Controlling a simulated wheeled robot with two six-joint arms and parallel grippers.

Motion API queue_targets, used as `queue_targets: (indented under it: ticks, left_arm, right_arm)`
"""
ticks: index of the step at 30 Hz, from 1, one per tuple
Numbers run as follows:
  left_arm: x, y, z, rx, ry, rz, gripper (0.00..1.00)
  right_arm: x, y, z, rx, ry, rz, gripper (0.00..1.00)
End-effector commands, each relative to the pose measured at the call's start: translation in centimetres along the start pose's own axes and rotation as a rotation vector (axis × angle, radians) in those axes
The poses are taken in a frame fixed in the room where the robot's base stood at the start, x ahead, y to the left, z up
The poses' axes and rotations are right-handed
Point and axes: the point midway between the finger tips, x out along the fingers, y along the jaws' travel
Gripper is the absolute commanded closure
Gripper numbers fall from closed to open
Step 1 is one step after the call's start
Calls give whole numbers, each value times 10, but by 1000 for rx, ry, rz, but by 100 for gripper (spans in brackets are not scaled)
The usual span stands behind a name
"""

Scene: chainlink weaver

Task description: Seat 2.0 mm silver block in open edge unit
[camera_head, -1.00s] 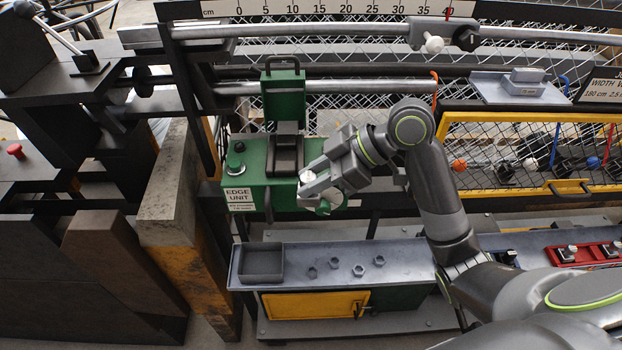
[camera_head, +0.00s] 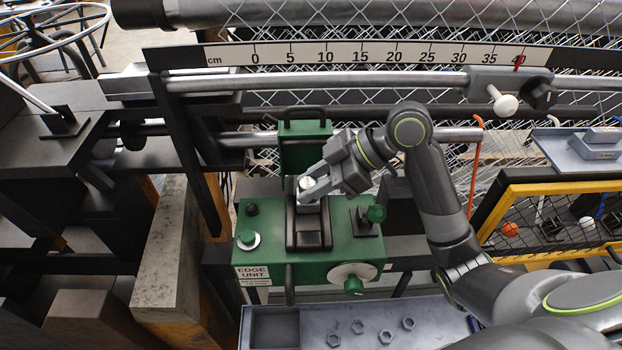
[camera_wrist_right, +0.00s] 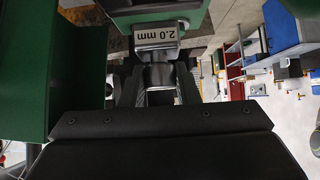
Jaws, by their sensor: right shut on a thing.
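The green edge unit (camera_head: 262,262) stands in the middle of the head view. Its green cover (camera_head: 305,152) is raised at the back, and a dark channel (camera_head: 309,236) runs along its top. My right gripper (camera_head: 308,191) is over the back part of this channel, in front of the raised cover. It is shut on the silver block (camera_wrist_right: 160,37), whose "2.0 mm" label shows upside down in the right wrist view. A pale round top (camera_head: 306,183) shows between the fingers in the head view. I cannot tell whether the block touches the channel. My left gripper is not in view.
A grey bench (camera_head: 450,322) with loose nuts lies in front. A scale bar (camera_head: 340,56) and rails run behind. A yellow-framed mesh panel (camera_head: 510,190) is at right.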

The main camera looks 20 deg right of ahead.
Motion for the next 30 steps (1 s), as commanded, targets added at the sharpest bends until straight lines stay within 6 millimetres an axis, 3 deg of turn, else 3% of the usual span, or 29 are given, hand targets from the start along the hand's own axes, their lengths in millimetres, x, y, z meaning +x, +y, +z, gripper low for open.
queue_targets:
  ticks: [16,29,30]
  left_arm:
    - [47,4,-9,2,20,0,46]
    - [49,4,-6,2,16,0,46]
    - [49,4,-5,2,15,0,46]
  right_arm:
    - [37,0,44,-1,2,1,94]
    - [39,0,47,-1,1,1,94]
    - [39,0,47,-1,1,1,66]
